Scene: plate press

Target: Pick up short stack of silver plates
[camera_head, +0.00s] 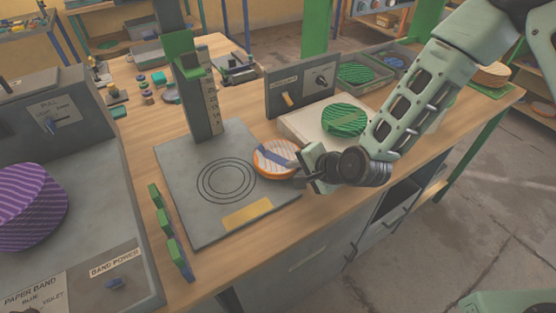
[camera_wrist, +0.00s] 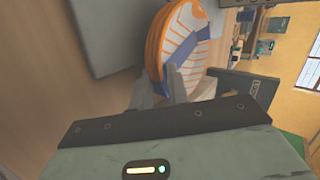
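No plainly silver plates show in either view. A short round stack with orange and white stripes and a blue band (camera_head: 275,158) is at the right edge of the grey press base (camera_head: 180,205). In the wrist view the striped stack (camera_wrist: 182,35) fills the upper middle, its near rim between my fingers. My gripper (camera_head: 300,165) comes from the right and is shut on that rim; it also shows in the wrist view (camera_wrist: 160,88). My gripper hides part of the stack's right side. I cannot tell whether the stack touches the base.
The press column (camera_head: 198,100) stands behind the base's ring marks. A green striped stack (camera_head: 345,119) lies on a pale board to the right. A purple stack (camera_head: 28,205) sits on the machine at left. Green blocks (camera_head: 170,232) line the base's left front. The base's middle is clear.

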